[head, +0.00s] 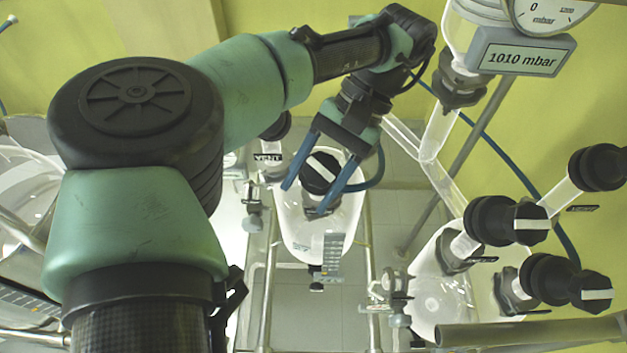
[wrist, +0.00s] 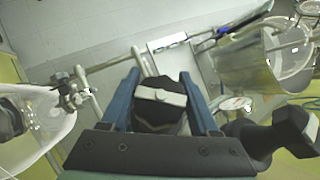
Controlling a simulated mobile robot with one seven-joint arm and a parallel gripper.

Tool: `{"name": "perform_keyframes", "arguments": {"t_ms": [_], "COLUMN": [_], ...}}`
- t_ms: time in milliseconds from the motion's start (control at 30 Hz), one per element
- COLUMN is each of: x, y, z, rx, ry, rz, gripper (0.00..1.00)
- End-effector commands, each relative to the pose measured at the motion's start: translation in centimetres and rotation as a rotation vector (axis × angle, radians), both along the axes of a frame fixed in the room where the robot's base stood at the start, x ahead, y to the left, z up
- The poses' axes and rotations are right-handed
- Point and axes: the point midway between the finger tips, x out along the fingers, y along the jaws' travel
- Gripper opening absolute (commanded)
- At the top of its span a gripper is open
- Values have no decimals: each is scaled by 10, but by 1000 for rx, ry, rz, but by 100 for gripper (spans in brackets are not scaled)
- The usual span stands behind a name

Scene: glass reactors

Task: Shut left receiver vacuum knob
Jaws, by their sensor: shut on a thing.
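A black knob (head: 319,172) with a white stripe sits above the left glass receiver (head: 318,232). My gripper (head: 305,198) has its two blue fingers on either side of this knob. In the wrist view the knob (wrist: 160,103) stands between the fingers, and its white bar (wrist: 161,96) runs across from one finger towards the other. My gripper is shut on the knob. The knob's stem and its own label are hidden. In the head view the stripe slants down to the right.
A second dark knob (head: 276,127) with a VENT label (head: 268,157) is close left of my gripper. Several black striped knobs, one of them here (head: 507,221), stand at the right. A gauge display (head: 520,58) reads 1010 mbar. Metal posts (head: 269,285) flank the receiver.

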Motion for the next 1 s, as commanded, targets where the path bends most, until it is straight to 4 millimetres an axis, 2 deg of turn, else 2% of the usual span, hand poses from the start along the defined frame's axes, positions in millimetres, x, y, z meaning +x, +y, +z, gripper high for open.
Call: {"name": "perform_keyframes", "arguments": {"t_ms": [567,600,733,1000], "x": [-1,-1,0,0], "y": [1,1,1,0], "z": [-2,-2,-2,-1], "rx": [14,14,14,13], "ry": [3,3,2,0], "rz": [-24,-25,-25,-24], "gripper": [6,69,92,92]}}
